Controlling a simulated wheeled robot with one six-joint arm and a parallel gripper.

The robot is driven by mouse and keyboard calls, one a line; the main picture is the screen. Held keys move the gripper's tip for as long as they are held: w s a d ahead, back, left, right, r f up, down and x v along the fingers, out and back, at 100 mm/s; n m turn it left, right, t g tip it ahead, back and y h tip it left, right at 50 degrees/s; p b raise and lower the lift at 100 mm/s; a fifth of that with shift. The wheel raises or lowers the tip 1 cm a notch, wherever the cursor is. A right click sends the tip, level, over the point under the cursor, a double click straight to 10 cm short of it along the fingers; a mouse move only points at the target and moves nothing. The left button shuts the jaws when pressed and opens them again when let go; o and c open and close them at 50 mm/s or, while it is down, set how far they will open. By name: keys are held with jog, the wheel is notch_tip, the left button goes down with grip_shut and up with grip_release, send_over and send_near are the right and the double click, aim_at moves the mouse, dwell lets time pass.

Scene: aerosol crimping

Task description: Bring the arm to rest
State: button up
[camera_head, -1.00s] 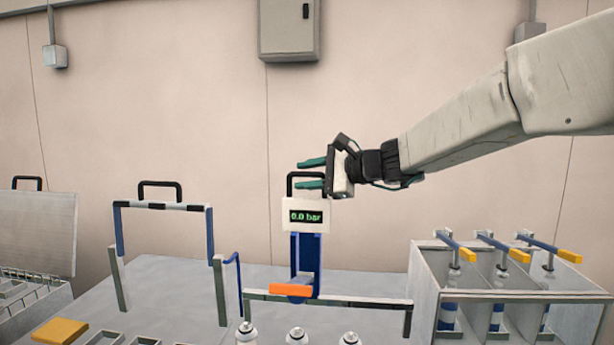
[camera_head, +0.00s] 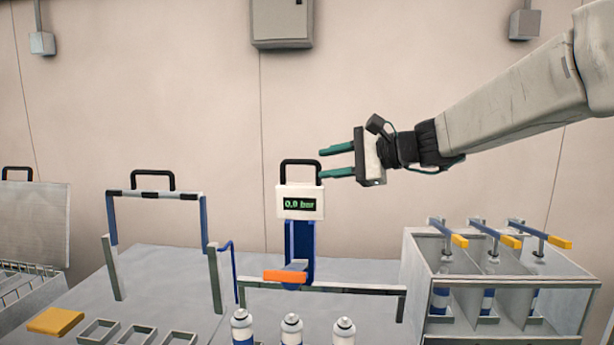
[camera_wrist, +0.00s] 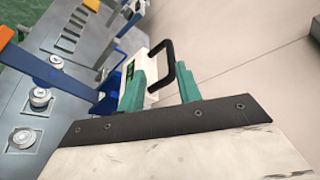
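My gripper (camera_head: 322,163) is in the air in front of the pale wall, up and to the right of the gauge box. Its two green fingers are apart with nothing between them, pointing left. The gauge box (camera_head: 300,203) reads about 0.0 bar and stands on a blue post with an orange lever (camera_head: 285,277) below.
Several spray cans (camera_head: 291,329) stand upright at the bench's front. A grey three-bay rack (camera_head: 470,258) with yellow-tipped levers stands at right. A frame with a black handle (camera_head: 155,180) and a yellow block (camera_head: 55,321) are at left.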

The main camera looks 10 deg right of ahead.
jog(key=s+f+n+g+h, duration=0.25)
jog(key=s+f+n, duration=0.2)
jog(key=s, duration=0.55)
jog(key=s+f+n+g+h, duration=0.25)
jog(key=s+f, duration=0.25)
jog(key=s, duration=0.5)
jog(key=s+d+f+n+g+h, duration=0.1)
jog(key=s+d+f+n+h, duration=0.2)
jog(key=s+d+f, duration=0.2)
jog(key=s+d+f+n+g+h, duration=0.1)
jog(key=s+d+f+n+h, duration=0.2)
jog(key=s, duration=0.7)
jog(key=shift+d+f+g+h, duration=0.3)
jog(key=shift+d+f+h, duration=0.5)
jog(key=shift+d, duration=0.45)
jog(key=shift+s, duration=0.1)
